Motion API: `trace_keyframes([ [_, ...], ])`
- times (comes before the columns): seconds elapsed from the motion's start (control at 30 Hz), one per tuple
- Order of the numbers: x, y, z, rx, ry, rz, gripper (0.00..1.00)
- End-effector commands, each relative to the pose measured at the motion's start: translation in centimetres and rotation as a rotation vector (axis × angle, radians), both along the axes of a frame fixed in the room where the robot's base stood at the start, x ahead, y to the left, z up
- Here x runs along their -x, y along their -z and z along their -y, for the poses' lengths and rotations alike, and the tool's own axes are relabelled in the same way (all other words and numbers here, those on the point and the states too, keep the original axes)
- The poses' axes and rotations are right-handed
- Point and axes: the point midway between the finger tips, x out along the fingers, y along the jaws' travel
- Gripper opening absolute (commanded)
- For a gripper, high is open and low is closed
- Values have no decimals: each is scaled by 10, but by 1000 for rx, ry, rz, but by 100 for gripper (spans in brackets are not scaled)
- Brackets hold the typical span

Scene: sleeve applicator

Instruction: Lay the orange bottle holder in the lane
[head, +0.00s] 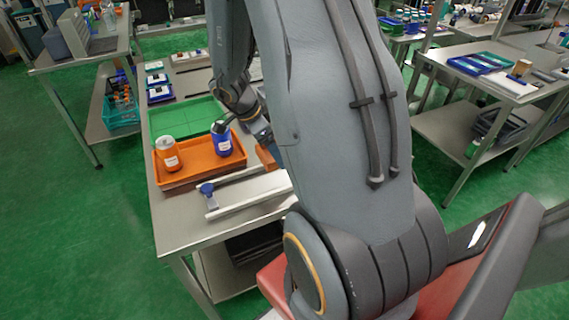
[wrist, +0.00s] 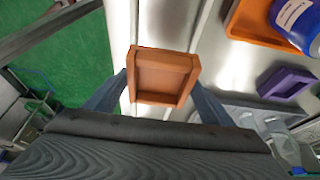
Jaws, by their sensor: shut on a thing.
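The orange bottle holder (wrist: 161,78), a small open box shape, is between the two fingers of my gripper (wrist: 160,88) in the wrist view. My gripper is shut on it. In the head view a bit of the orange holder (head: 267,158) shows beside my arm, which hides the rest. The lane is the pale metal channel (head: 247,193) along the table's near side; its strip also runs behind the holder in the wrist view (wrist: 165,22). The holder is over this strip; I cannot tell whether it touches it.
An orange tray (head: 196,171) holds an orange bottle (head: 169,153) and a blue bottle (head: 221,138). A green tray (head: 184,121) lies behind it. A purple holder (wrist: 288,83) lies right of the lane in the wrist view.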

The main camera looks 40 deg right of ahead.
Motion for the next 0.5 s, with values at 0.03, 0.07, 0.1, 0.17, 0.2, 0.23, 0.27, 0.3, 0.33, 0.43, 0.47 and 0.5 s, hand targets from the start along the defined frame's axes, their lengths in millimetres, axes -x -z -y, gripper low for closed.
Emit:
trace_keyframes([
  [0.03,1,10,2,0,2,-3,50],
  [0.07,2,14,2,0,5,-4,50],
  [0.1,2,19,3,-1,5,-3,50],
  [0.17,1,24,3,0,8,0,50],
  [0.2,1,26,3,0,7,0,50],
  [0.23,1,29,3,1,6,-1,50],
  [0.27,2,32,3,1,6,-2,50],
  [0.3,2,36,3,1,7,-2,50],
  [0.33,2,41,3,0,5,-2,50],
  [0.43,2,56,2,-1,4,-2,50],
  [0.47,2,60,2,-1,4,-2,50],
  [0.5,1,63,2,1,4,-2,50],
])
